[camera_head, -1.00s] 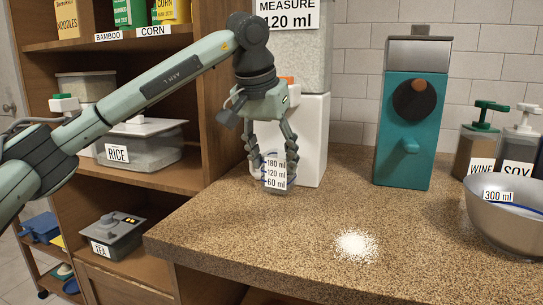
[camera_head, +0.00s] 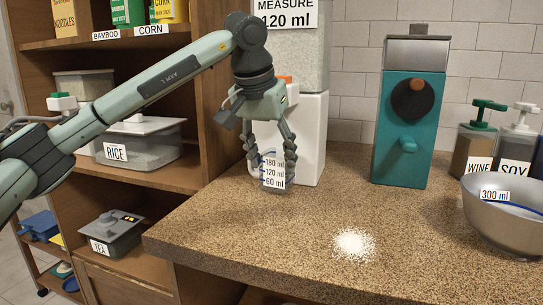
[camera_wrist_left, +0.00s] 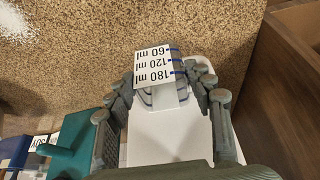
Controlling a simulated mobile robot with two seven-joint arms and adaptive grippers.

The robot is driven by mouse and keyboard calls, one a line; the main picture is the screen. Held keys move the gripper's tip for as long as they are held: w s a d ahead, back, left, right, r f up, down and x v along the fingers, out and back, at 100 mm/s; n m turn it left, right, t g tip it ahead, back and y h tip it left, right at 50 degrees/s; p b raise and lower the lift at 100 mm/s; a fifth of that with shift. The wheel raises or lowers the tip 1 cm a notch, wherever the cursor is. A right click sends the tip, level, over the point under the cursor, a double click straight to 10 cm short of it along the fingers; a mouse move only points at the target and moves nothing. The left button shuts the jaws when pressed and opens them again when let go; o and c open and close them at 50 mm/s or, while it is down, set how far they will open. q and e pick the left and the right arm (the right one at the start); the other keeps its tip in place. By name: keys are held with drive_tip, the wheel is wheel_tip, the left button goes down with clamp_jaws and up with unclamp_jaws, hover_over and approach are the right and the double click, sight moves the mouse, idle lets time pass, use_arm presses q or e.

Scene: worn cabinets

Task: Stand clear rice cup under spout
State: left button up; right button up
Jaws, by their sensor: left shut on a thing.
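The clear rice cup (camera_head: 274,172) has a white label reading 180, 120 and 60 ml. It is upright at the counter's left part, in front of the white dispenser base (camera_head: 312,140). My left gripper (camera_head: 270,158) comes from above and is shut on the cup, a finger on each side. In the left wrist view the cup (camera_wrist_left: 158,64) sits between the fingers, beside the white base (camera_wrist_left: 165,135). I cannot tell whether its bottom touches the counter. The dispenser's grain-filled upper part (camera_head: 308,55) carries a "MEASURE 120 ml" sign. The spout is not clearly visible. My right gripper is not in view.
A teal dispenser (camera_head: 390,165) with a dark knob stands to the right. A metal bowl (camera_head: 510,222), wine bottle (camera_head: 473,150) and soy bottle (camera_head: 513,155) are at far right. A white powder patch (camera_head: 354,244) lies on otherwise clear counter. Shelves (camera_head: 150,180) stand left.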

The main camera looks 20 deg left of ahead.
use_arm(q)
drive_tip(key=shift+f+b, duration=0.3)
drive_tip(key=shift+f, duration=0.3)
idle(0.3)
drive_tip(key=o, duration=1.3)
drive_tip(key=shift+c, duration=0.2)
drive_tip(key=v, duration=1.2)
